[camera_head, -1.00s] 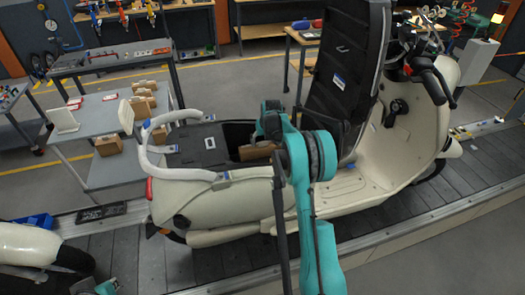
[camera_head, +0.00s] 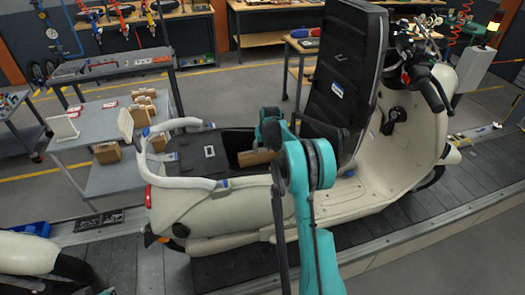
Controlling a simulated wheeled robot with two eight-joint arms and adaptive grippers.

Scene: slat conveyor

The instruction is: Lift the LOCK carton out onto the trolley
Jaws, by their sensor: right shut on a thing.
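A brown carton (camera_head: 256,157) sits in the open under-seat bay of the cream scooter (camera_head: 240,205). Its label cannot be read, so I cannot tell whether it is the LOCK carton. My right gripper (camera_head: 268,143) reaches down into the bay and is shut on this carton; my arm hides its fingers and the carton's right end. The carton is still within the bay's rim. The grey trolley (camera_head: 93,120) stands at the left beyond the scooter's tail, apart from the carton.
The raised black seat (camera_head: 345,75) stands just right of the bay. A pale grab rail (camera_head: 180,183) curves around the tail, between bay and trolley. The trolley carries several cartons (camera_head: 140,118) and pale upright panels. Another cream scooter (camera_head: 28,252) is at lower left.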

